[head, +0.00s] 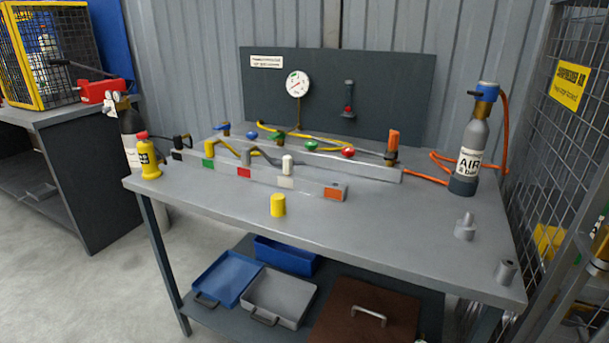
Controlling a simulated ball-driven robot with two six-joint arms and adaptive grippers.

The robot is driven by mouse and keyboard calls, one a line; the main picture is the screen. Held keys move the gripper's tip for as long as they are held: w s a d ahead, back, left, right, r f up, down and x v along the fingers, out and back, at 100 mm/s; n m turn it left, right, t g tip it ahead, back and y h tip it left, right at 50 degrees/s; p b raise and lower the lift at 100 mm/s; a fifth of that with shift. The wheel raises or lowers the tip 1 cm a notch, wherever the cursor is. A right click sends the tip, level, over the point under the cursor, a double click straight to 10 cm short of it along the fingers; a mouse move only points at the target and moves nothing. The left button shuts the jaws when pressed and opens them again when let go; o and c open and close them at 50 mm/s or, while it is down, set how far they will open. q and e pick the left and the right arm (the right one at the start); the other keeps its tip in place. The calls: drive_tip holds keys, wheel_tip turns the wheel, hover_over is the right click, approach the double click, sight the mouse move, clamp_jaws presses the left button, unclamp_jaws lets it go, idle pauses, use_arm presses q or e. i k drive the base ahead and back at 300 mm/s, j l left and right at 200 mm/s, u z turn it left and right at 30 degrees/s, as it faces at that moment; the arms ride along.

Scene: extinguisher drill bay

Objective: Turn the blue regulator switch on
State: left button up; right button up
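A grey air cylinder (470,150) with an "AIR" label stands upright at the right back of the grey workbench (390,235). A blue-topped brass regulator (486,92) sits on its top, with a small dark part sticking out to the left. An orange hose runs from it down behind the cylinder. I cannot tell which way any switch on it is set. A small blue knob (223,129) is also on the manifold at the left back. Neither gripper is in view.
Two grey manifold bars (317,186) with coloured valves and hoses cross the bench. A yellow cylinder (278,205), grey fittings (465,228) and a yellow bottle (147,158) stand on it. A mesh cage (565,130) is close on the right. The bench's right front is mostly clear.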

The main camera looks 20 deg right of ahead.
sight(478, 93)
drive_tip(key=z, duration=1.7)
